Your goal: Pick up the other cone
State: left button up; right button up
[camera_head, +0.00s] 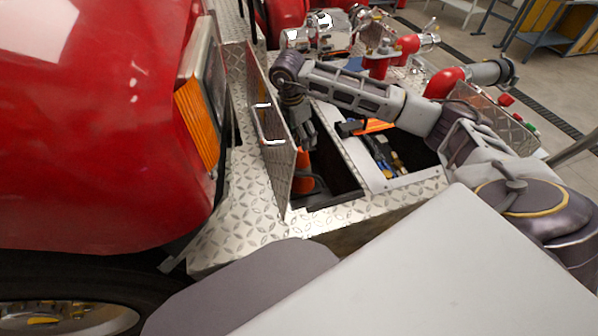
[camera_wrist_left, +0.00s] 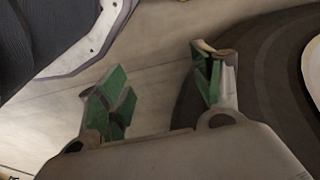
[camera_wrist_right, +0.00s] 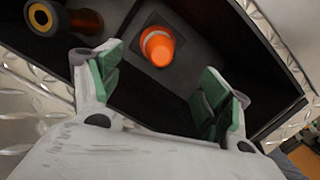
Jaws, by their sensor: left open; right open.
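An orange cone with a pale band (camera_wrist_right: 158,46) stands in a dark open compartment, ahead of and between my right fingers in the right wrist view. In the head view orange parts (camera_head: 304,183) show low in the compartment, partly hidden by the gripper and the raised lid. My right gripper (camera_head: 306,138) points down into the compartment opening. In the right wrist view it (camera_wrist_right: 166,78) is open, empty and apart from the cone. My left gripper (camera_wrist_left: 160,88) is open and empty above pale floor; it does not show in the head view.
A raised tread-plate lid (camera_head: 272,130) stands close left of my right gripper. A dark cylinder with a yellow ring (camera_wrist_right: 42,17) lies near the compartment's corner. A neighbouring compartment holds tools (camera_head: 384,152). Red pipe fittings (camera_head: 378,62) stand behind; the red truck body (camera_head: 95,110) fills the left.

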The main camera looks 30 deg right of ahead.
aim_at(302, 152)
jog(key=shift+s, duration=0.1)
jog(key=f, duration=0.5)
jog(key=d+f+b, duration=0.1)
jog(key=f, duration=0.2)
jog(key=shift+d, duration=0.1)
jog(key=shift+f, duration=0.25)
pick_arm(q)
jog(key=r, duration=0.2)
jog(key=d+r, duration=0.1)
jog(key=r, duration=0.1)
jog(key=shift+s, duration=0.35)
